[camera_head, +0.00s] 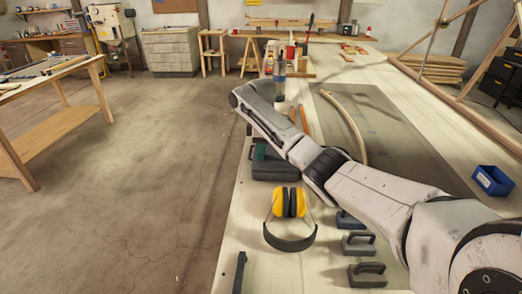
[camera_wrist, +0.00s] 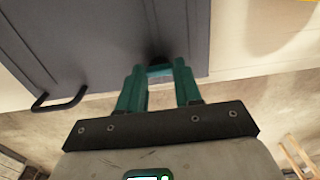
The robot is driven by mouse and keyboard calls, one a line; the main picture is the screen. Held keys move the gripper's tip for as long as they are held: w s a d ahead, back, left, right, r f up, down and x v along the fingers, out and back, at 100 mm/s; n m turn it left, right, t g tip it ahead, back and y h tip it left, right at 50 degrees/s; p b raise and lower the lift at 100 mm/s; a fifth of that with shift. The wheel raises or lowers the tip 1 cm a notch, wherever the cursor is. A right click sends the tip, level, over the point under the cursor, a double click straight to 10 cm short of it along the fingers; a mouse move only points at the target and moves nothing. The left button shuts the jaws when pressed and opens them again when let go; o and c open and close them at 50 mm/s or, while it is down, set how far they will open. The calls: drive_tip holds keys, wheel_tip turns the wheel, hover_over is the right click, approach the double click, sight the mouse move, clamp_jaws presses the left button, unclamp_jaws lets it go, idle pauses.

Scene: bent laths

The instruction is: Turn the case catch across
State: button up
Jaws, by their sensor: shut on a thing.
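The dark grey case (camera_head: 276,172) lies on the near left part of the bench in the head view. In the wrist view its grey face (camera_wrist: 90,40) fills the upper left, with a black handle (camera_wrist: 60,101) at its edge. My gripper (camera_wrist: 159,72) has its teal fingertips at the case's edge, to the right of the handle. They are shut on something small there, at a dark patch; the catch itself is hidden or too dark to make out. In the head view my gripper (camera_head: 260,152) is a small teal patch beside the case, mostly hidden by my arm.
Yellow ear defenders (camera_head: 288,203) lie in front of the case, with several dark grey handled blocks (camera_head: 359,243) to their right. A bent lath (camera_head: 350,122) lies on the dark board (camera_head: 400,140). A blue bin (camera_head: 492,181) stands at right. Floor left of the bench is clear.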

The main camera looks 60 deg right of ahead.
drive_tip(key=c, duration=0.3)
drive_tip(key=shift+c, duration=0.2)
drive_tip(key=shift+p, duration=0.35)
drive_tip(key=m+p, duration=0.3)
drive_tip(key=shift+a+r+m, duration=0.1)
drive_tip(key=shift+r+m, duration=0.05)
drive_tip(key=shift+m, duration=0.25)
drive_tip(key=m+p, duration=0.2)
drive_tip(key=m, duration=0.2)
drive_tip(key=shift+m, duration=0.3)
drive_tip(key=m+p, duration=0.1)
drive_tip(key=m, duration=0.3)
drive_tip(key=m+p, duration=0.1)
drive_tip(key=m, duration=0.4)
drive_tip(key=shift+m, duration=0.3)
